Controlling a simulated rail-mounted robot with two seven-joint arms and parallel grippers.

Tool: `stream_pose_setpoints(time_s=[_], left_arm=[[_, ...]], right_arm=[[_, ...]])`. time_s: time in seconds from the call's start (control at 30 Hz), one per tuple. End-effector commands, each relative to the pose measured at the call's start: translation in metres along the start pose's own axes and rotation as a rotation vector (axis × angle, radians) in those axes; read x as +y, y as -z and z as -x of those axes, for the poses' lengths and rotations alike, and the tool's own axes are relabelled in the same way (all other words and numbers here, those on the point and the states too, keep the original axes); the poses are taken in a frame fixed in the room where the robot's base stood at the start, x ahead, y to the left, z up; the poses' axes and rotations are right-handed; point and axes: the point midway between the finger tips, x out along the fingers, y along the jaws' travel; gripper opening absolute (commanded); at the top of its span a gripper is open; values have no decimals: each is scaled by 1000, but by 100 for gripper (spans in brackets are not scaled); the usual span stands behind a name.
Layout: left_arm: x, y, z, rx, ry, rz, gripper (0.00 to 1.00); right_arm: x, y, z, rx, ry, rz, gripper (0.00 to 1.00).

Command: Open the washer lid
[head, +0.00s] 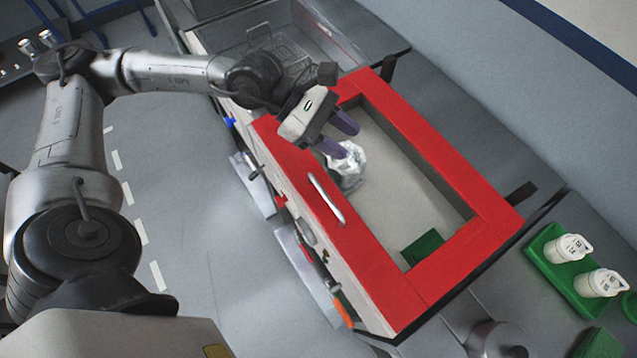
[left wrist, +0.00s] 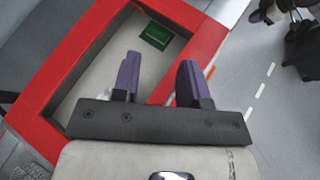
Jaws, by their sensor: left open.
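The washer is a pale box with a red rectangular top frame (head: 400,115), which I take as its lid; it lies flat on the box. A silver bar handle (head: 327,197) sits on the frame's near long side. My left gripper (head: 342,136), with purple fingers, is open and empty over the frame's inner edge, up-right of the handle and apart from it. In the left wrist view, the fingers (left wrist: 158,75) are spread over the red frame (left wrist: 75,60); the handle cannot be made out there. My right gripper is not in view.
A shiny metallic part (head: 349,165) shows within the frame, near my fingers. A green block (head: 423,247) lies at its lower end. A metal basin (head: 270,40) adjoins the washer at upper left. A green tray (head: 560,270) with white containers stands at right. Floor is clear at left.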

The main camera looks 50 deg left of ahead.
Motion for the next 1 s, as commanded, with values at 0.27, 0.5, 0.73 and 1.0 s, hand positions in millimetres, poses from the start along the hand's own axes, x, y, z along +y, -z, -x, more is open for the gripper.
stream_pose_setpoints(time_s=[0.27,0.5,0.73,1.0], left_arm=[[-17,74,19,457,183,-283,40],[-27,96,33,588,309,-386,40],[-32,108,15,578,319,-414,40],[-40,138,-26,576,318,-411,40]], right_arm=[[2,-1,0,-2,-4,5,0],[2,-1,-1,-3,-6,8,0],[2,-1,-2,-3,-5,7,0],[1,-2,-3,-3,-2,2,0]])
